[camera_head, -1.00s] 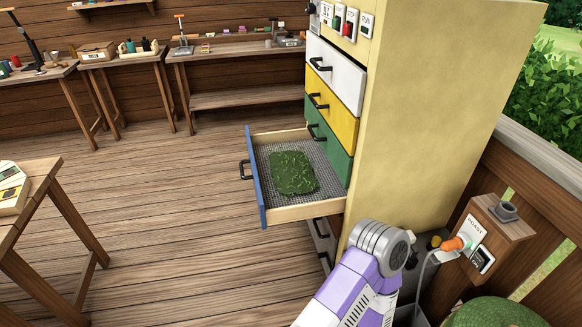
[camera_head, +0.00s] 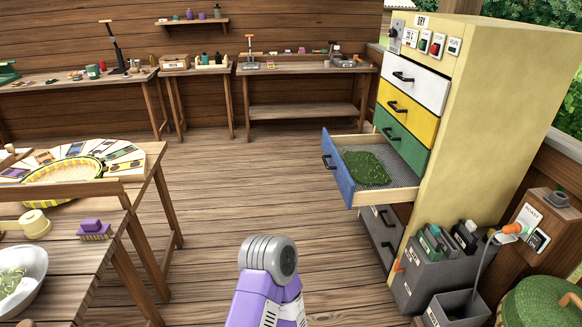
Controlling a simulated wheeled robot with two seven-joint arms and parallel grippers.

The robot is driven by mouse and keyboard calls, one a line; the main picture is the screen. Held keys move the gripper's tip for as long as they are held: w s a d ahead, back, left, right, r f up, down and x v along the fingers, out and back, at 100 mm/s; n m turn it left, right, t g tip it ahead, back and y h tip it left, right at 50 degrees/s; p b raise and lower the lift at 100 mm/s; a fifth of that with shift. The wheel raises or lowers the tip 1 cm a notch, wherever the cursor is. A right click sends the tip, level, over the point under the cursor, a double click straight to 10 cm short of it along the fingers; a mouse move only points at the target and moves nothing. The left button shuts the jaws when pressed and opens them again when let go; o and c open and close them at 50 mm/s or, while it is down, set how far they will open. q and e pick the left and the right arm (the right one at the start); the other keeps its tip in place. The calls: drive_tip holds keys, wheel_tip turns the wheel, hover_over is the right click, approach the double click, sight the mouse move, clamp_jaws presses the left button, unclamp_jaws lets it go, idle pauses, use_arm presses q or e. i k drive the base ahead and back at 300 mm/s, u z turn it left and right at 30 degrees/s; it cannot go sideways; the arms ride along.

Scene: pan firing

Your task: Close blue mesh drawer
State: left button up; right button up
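The blue mesh drawer (camera_head: 340,181) is pulled out of the yellow cabinet (camera_head: 480,120), below the green drawer. Its blue front with a black handle (camera_head: 328,162) faces left. A flat green leafy piece (camera_head: 366,168) lies on its mesh bottom. A purple and grey part of my arm shows at the bottom middle, apart from the drawer. Neither of my grippers shows in the view.
White (camera_head: 414,84), yellow (camera_head: 406,109) and green (camera_head: 399,138) drawers above are shut. A grey bin with tools (camera_head: 425,275) stands at the cabinet's foot. A wooden table (camera_head: 150,165) stands at left. Floor (camera_head: 240,190) in front of the drawer is clear.

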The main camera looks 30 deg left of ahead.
sight(366, 170)
drive_tip(key=u, duration=0.6)
drive_tip(key=i, duration=0.7)
drive_tip(key=u, duration=0.35)
drive_tip(key=i, duration=1.4)
drive_tip(key=z, duration=0.7)
